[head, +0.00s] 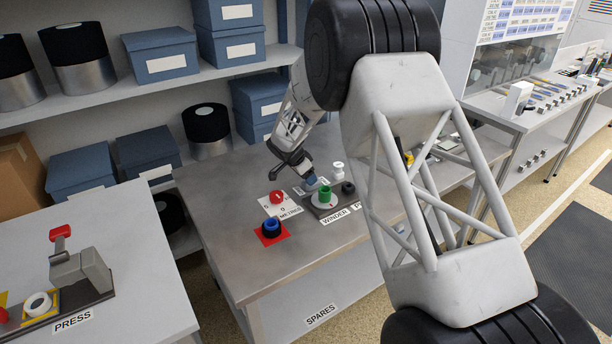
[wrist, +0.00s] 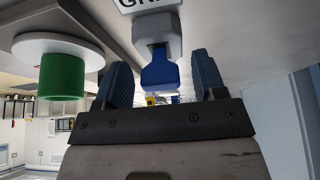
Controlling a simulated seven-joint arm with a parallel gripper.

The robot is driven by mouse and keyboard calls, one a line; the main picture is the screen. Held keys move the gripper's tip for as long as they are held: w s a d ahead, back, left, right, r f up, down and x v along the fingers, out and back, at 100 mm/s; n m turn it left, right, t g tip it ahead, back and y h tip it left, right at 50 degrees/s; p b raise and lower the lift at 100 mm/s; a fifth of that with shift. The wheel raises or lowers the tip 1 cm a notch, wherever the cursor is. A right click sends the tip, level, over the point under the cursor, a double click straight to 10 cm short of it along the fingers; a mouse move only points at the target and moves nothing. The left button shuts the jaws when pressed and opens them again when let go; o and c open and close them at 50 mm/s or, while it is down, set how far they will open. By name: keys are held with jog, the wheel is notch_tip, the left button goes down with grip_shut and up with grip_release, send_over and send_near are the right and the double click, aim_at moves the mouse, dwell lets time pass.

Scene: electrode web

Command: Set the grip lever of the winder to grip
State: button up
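The winder (head: 322,212) stands on the middle table, with a green cylinder (head: 325,193) on a white disc. The cylinder also shows at left in the wrist view (wrist: 62,78). The grip lever (wrist: 159,70) has a blue handle on a grey block, under a partly cut-off label starting "GR". My gripper (wrist: 162,66) is open, its two dark blue fingers on either side of the handle with gaps visible on both sides. In the head view my gripper (head: 305,177) is at the back left of the winder, largely hiding the lever.
A red knob (head: 277,197) on a white label plate and a blue-and-black ring (head: 271,228) on a red square are left of the winder. A white peg (head: 338,171) and a dark round piece (head: 348,188) stand close by. The table's front left is clear.

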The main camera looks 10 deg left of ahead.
jog(key=shift+r, duration=0.15)
jog(key=v, duration=0.7)
jog(key=shift+r, duration=0.2)
jog(key=shift+s+a, duration=0.15)
dwell(0.3)
